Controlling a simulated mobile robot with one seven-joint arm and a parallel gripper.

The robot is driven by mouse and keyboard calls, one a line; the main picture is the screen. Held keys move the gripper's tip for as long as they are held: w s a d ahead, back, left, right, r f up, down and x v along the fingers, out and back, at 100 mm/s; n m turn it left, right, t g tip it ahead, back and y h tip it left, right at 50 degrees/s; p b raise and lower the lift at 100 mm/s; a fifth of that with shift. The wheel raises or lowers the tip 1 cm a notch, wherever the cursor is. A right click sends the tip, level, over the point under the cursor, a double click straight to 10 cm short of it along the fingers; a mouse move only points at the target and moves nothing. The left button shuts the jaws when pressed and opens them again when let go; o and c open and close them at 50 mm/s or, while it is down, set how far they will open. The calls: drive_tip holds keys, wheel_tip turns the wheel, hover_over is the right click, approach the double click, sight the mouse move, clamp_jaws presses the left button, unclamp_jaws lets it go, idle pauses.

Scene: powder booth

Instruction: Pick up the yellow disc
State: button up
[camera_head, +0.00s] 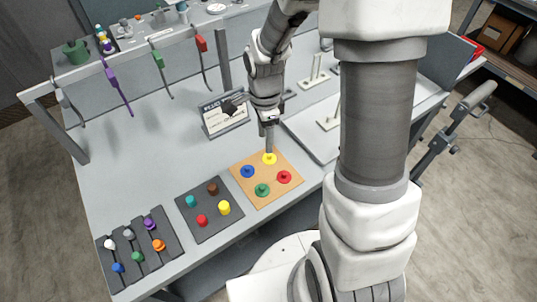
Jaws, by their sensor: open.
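The yellow disc (270,160) lies at the back corner of a square wooden board (259,204). The board also bears a blue disc (247,172), a red disc (284,177) and a green disc (262,190), each with a small knob. My gripper (269,151) points down directly over the yellow disc, with its fingers at or just above the knob. The fingers partly hide the disc. The gripper is open; whether the fingers touch the knob is too small to tell.
A dark board with colored pegs (205,236) and a grey rack with colored knobs (127,273) lie to the left. A sign on a stand (224,117) is behind my gripper. Tools hang from a rail (140,48) at the back. The tabletop (120,160) at left is clear.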

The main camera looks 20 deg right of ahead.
sight(269, 155)
drive_tip(key=shift+s+d+f, duration=0.1)
drive_tip(key=shift+s+f, duration=0.05)
drive_tip(key=shift+f, duration=0.85)
drive_tip(key=shift+s+d+f, duration=0.1)
drive_tip(key=shift+d+f, duration=0.05)
drive_tip(key=shift+f, duration=0.9)
drive_tip(key=shift+s+d+f, duration=0.1)
drive_tip(key=shift+s+f, duration=0.05)
drive_tip(key=shift+f, duration=0.85)
clamp_jaws()
